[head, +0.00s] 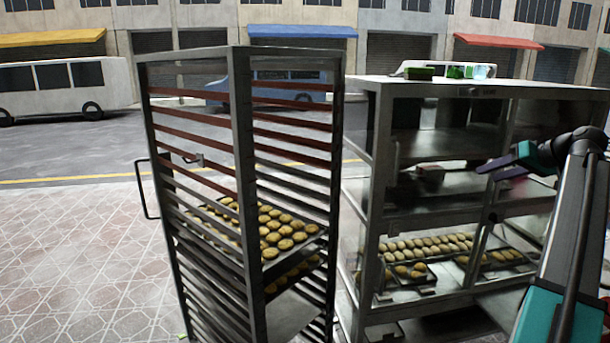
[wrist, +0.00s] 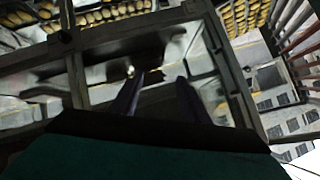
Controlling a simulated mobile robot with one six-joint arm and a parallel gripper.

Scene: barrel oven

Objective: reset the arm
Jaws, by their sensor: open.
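My gripper (head: 500,168) is at the right of the head view, with its dark purple fingers pointing left in front of the glass cabinet (head: 375,190). In the wrist view the two fingers (wrist: 158,88) are apart with nothing between them. My arm comes up from the lower right corner. I cannot tell how far the fingers are from the cabinet.
A tall metal rack (head: 240,150) stands left of the cabinet, holding trays of round baked pieces (head: 275,230). The cabinet holds trays of similar pieces (head: 430,243), with small green items (head: 455,72) on top. Tiled pavement (head: 80,260) at the left is clear.

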